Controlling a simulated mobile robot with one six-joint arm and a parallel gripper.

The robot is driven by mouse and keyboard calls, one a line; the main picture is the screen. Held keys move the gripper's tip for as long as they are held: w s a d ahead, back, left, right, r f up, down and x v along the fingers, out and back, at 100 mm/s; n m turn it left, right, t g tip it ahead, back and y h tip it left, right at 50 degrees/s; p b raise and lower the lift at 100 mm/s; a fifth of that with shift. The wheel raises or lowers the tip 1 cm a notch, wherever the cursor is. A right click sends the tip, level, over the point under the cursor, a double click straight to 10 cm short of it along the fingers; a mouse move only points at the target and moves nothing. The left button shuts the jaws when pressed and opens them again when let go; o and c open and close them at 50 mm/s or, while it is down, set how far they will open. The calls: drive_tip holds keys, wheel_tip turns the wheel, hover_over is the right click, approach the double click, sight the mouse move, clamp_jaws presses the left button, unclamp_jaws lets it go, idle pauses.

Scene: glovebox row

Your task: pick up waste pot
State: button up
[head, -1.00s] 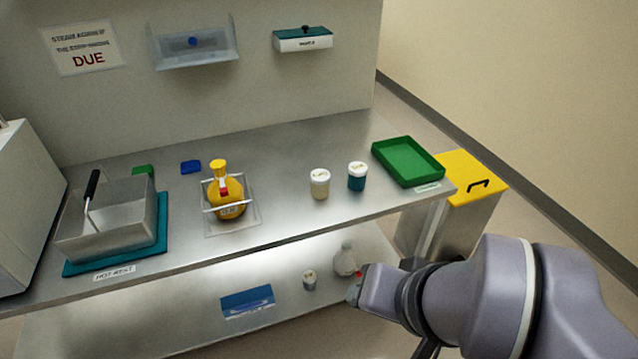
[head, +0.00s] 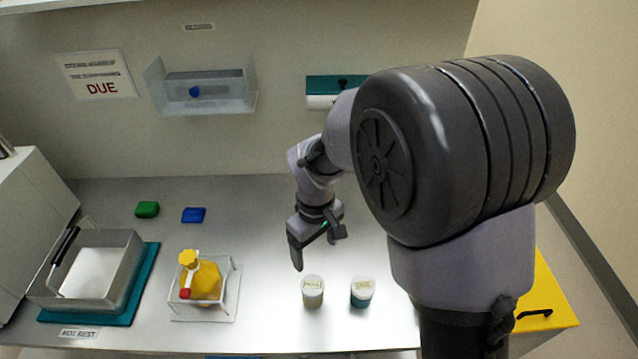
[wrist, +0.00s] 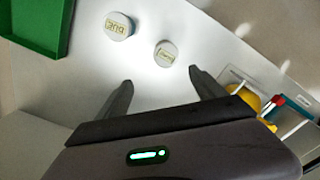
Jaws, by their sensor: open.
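Two small white-lidded pots stand upright on the steel bench. The cream-bodied pot (head: 313,296) is on the left in the head view, and the teal-bodied pot (head: 361,297) is on its right. Their lid labels are too blurred to tell which is the waste pot. In the wrist view the cream pot (wrist: 165,54) lies just beyond and between my fingertips, and the teal pot (wrist: 119,26) is farther to the left. My gripper (head: 318,251) is open and empty, above and behind the cream pot, apart from it. It also shows in the wrist view (wrist: 160,78).
A yellow flask (head: 204,281) sits in a clear holder left of the pots. A metal tray (head: 110,277) rests on a teal mat farther left. A green tray (wrist: 35,22) lies beyond the teal pot. A yellow bin (head: 545,300) stands right of the bench.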

sight(312, 284)
drive_tip(key=f+b, duration=0.2)
drive_tip(key=f, duration=0.2)
drive_tip(key=s+f+b, duration=0.1)
drive_tip(key=f, duration=0.3)
drive_tip(key=a+f+b, duration=0.1)
drive_tip(key=f+b, duration=0.1)
drive_tip(key=f, duration=0.2)
drive_tip(key=shift+s+f+b, duration=0.1)
drive_tip(key=shift+s+b, duration=0.1)
drive_tip(key=shift+b, duration=0.1)
wheel_tip(312, 284, down, 6)
drive_tip(key=b, duration=0.3)
drive_tip(key=shift+r, duration=0.3)
drive_tip(key=c, duration=1.6)
